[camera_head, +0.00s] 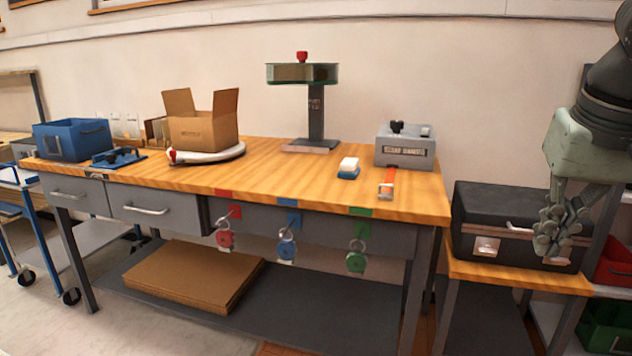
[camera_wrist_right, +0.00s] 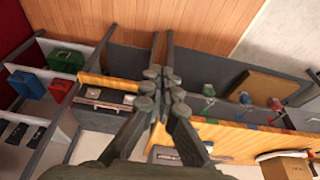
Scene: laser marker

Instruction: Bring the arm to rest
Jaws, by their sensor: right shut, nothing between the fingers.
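My right gripper (camera_head: 556,228) hangs down at the right of the head view, in front of the black case (camera_head: 500,205) on the small side table. Its fingers are shut with nothing between them. In the right wrist view the gripper (camera_wrist_right: 166,82) shows its fingertips together in the middle of the picture, with no object held. The right arm comes in from the upper right of the head view. My left gripper is not in either view.
The wooden workbench (camera_head: 270,185) carries a blue bin (camera_head: 72,140), an open cardboard box (camera_head: 203,130), a laser marker (camera_head: 316,110) and a grey control box (camera_head: 404,150). Red, blue and green padlocks (camera_head: 356,260) hang at its front. Shelves with red and green bins (camera_head: 605,325) stand at far right.

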